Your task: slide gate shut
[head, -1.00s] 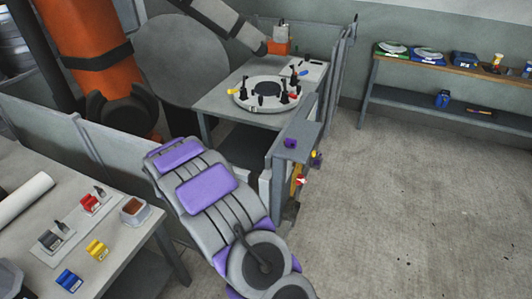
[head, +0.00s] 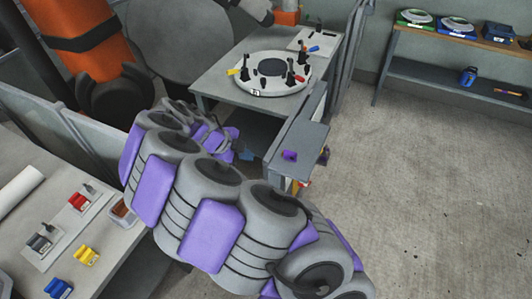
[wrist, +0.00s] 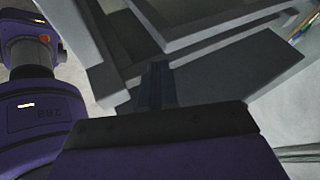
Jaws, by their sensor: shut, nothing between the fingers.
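Grey panels fence the cell; one (head: 352,55) stands at the back right, and another grey panel (head: 75,160) runs along the left. I cannot tell which one is the sliding gate. My grey and purple arm reaches across the fence line and hides much of the opening. My gripper (wrist: 155,85) shows in the wrist view as dark fingers close together, with nothing between them. Grey panels or frame edges (wrist: 210,65) lie just beyond the fingers; contact cannot be judged. The fingertips are not clear in the head view.
A grey stand (head: 303,135) with a purple part on top is beside my arm. A round fixture (head: 270,74) sits on the cell table. A workbench (head: 115,255) is at left, a shelf (head: 425,80) at back right. The right floor is clear.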

